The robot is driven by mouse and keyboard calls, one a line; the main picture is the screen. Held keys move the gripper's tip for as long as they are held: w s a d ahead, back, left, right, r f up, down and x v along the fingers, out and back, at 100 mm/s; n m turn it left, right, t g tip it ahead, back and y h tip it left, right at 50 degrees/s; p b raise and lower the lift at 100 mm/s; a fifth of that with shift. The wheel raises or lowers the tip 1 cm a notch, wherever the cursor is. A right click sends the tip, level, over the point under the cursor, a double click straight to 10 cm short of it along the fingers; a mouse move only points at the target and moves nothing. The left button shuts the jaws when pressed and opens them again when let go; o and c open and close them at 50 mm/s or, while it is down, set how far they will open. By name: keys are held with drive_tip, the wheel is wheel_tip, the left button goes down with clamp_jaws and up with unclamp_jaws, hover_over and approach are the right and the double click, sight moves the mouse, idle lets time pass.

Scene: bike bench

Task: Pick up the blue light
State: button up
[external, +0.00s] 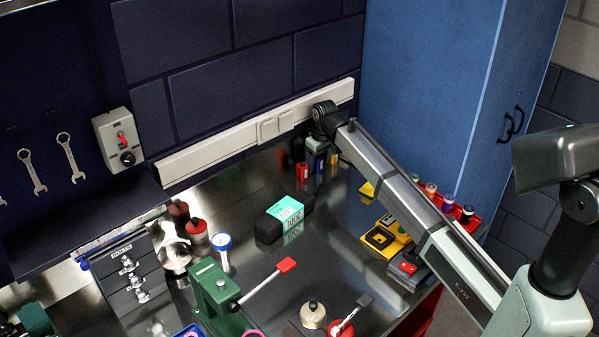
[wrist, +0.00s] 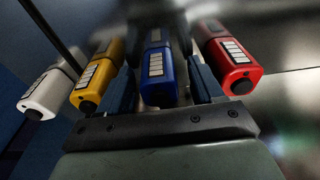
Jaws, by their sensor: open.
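The blue light (wrist: 160,75) is a small blue block with a pale ribbed panel and a dark round end. In the wrist view it lies between the two fingers of my gripper (wrist: 161,82), with a finger on either side. The fingers are apart, and I cannot tell whether either touches it. In the external view my gripper (external: 314,152) is low at the back of the bench, over the row of lights. The blue light (external: 319,163) shows there only as a small patch, mostly hidden.
A red light (wrist: 230,62) stands close right of the blue one in the wrist view. A yellow light (wrist: 96,78) and a white light (wrist: 46,92) stand to its left. A black-and-teal box (external: 285,215) lies on the bench, and a blue cabinet (external: 440,80) stands beside my arm.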

drive_tip(key=shift+f, duration=0.1)
drive_tip(key=shift+c, duration=0.2)
drive_tip(key=c, duration=1.1)
